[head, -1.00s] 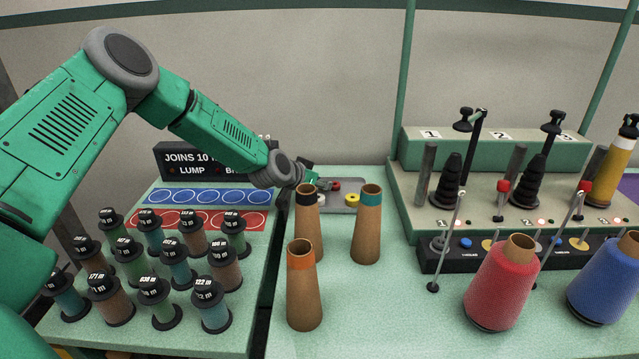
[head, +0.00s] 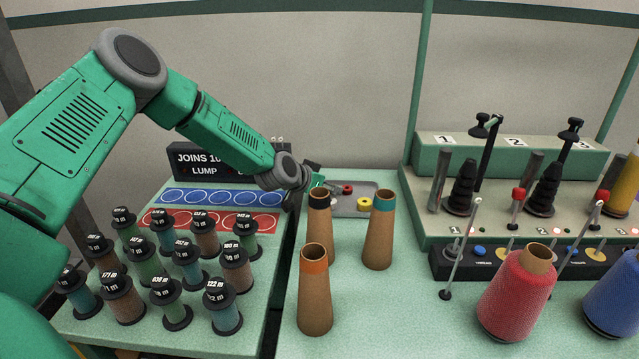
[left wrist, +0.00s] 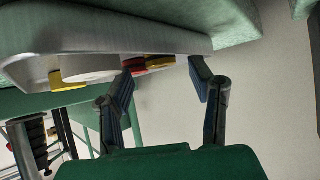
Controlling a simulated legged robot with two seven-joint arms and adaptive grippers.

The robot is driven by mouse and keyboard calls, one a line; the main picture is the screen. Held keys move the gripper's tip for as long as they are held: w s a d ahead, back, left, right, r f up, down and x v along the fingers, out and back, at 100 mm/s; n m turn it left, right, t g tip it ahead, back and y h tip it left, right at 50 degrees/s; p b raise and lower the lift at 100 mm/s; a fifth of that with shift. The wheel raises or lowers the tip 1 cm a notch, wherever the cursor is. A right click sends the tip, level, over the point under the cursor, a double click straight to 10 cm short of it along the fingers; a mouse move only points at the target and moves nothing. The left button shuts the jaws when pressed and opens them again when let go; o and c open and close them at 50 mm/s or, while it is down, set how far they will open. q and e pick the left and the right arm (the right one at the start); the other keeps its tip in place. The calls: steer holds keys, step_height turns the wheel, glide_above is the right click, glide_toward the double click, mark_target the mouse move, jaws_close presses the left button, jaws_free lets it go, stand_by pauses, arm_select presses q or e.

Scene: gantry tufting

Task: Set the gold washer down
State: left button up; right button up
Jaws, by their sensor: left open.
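A grey tray (head: 349,212) stands at the back of the table. It holds a yellow ring-shaped piece (head: 364,203) and a red one (head: 347,189). The left wrist view shows the tray edge (left wrist: 110,40) with a yellow piece (left wrist: 68,79), a pale round piece (left wrist: 92,68), and red and yellow pieces (left wrist: 158,62) close together. I cannot tell for sure which yellow piece is the gold washer. My left gripper (left wrist: 163,74) is open, with nothing between its fingertips, beside the tray. My right gripper is out of view.
Brown cones (head: 378,232) stand in front of the tray. Several labelled spools (head: 185,263) fill the left table near blue (head: 215,197) and red (head: 210,221) mats. A tension stand (head: 430,200) and a red yarn cone (head: 515,297) are at right.

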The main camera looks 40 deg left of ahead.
arm_select(q)
steer(key=v, duration=0.4)
steer(key=a+v, duration=0.1)
steer(key=v, duration=0.2)
steer(key=shift+p, duration=0.4)
steer(key=shift+v, duration=2.1)
